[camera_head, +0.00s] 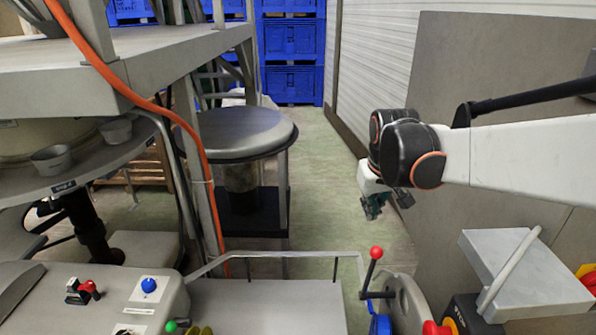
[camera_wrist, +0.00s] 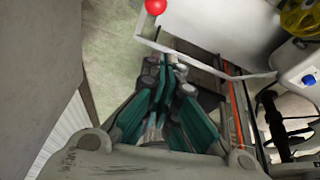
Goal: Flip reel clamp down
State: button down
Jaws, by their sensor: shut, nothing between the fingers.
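My gripper (camera_head: 373,208) hangs below my white arm, right of centre in the head view, pointing down and touching nothing. In the wrist view its green fingers (camera_wrist: 170,68) come together at the tips and are shut and empty. A black lever with a red ball knob (camera_head: 376,253) stands upright on the machine below the gripper. The knob (camera_wrist: 155,6) also shows at the top edge of the wrist view, apart from the fingertips. I cannot tell for certain which part is the reel clamp. A grey rounded housing (camera_head: 408,300) sits beside the lever.
A metal rail (camera_head: 280,254) edges the light grey machine top (camera_head: 265,305). A control panel with a blue knob (camera_head: 148,285) is at the lower left. A grey box (camera_head: 525,275) stands at the lower right. A round table (camera_head: 238,130) and blue crates (camera_head: 290,85) are farther back.

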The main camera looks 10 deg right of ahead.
jog(key=shift+w+d+r+p, duration=0.35)
jog(key=shift+w+d+p, duration=0.15)
jog(key=shift+w, duration=0.15)
jog(key=shift+w+d+r+p, duration=0.35)
jog(key=shift+w+d, duration=0.15)
jog(key=shift+w, duration=0.1)
notch_tip(320, 180, down, 12)
jog(key=shift+s+d+r, duration=0.25)
jog(key=shift+s+d, duration=0.05)
jog(key=shift+d, duration=0.15)
